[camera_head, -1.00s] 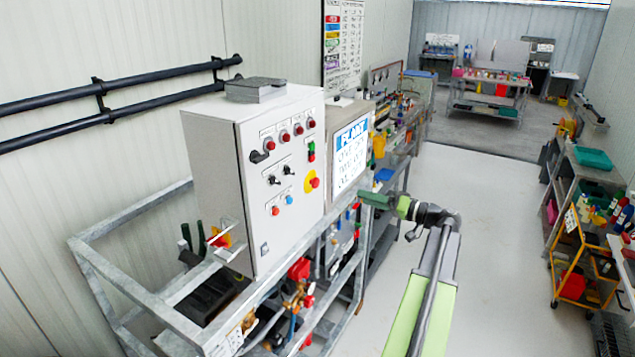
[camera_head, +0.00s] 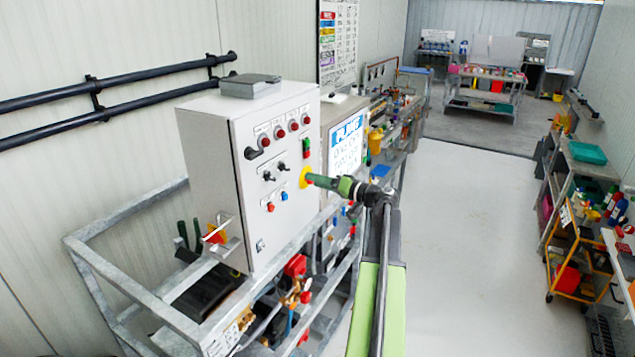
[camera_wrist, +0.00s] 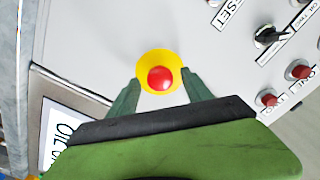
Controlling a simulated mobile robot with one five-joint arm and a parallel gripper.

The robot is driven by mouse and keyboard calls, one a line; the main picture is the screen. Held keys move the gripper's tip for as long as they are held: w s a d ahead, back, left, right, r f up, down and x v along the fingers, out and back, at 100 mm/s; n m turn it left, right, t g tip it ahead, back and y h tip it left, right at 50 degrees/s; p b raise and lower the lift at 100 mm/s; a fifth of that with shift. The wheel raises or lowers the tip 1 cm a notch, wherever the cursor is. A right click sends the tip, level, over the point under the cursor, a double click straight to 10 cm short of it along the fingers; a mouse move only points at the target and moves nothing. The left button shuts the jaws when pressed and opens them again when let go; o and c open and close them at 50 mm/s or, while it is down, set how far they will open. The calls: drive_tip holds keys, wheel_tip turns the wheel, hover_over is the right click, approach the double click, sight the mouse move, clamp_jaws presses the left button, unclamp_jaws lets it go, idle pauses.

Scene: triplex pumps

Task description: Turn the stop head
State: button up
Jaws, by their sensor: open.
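The stop head is a round red button (camera_wrist: 160,78) on a yellow disc (camera_wrist: 146,63), on the front face of the grey control box (camera_head: 228,150). In the wrist view the red head lies between the two green fingers of my gripper (camera_wrist: 160,92), with a gap showing on each side. The fingers are open and overlap the edge of the yellow disc in the picture. In the head view my gripper (camera_head: 309,179) reaches left to the box face, and its tips hide most of the red head. The yellow disc (camera_head: 304,174) still shows there.
Red lamps (camera_head: 279,132), black selector switches (camera_head: 268,176) and small red and blue buttons (camera_head: 284,196) share the box face. A metal frame (camera_head: 120,290) surrounds the box. A sign panel (camera_head: 347,145) stands just behind my gripper. The floor (camera_head: 455,240) to the right is clear.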

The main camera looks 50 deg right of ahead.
drive_tip(key=shift+w, duration=0.2)
clamp_jaws()
drive_tip(key=m, duration=0.5)
idle(0.3)
unclamp_jaws()
drive_tip(key=shift+s, duration=0.1)
drive_tip(key=v, duration=1.7)
drive_tip(key=shift+s, duration=0.15)
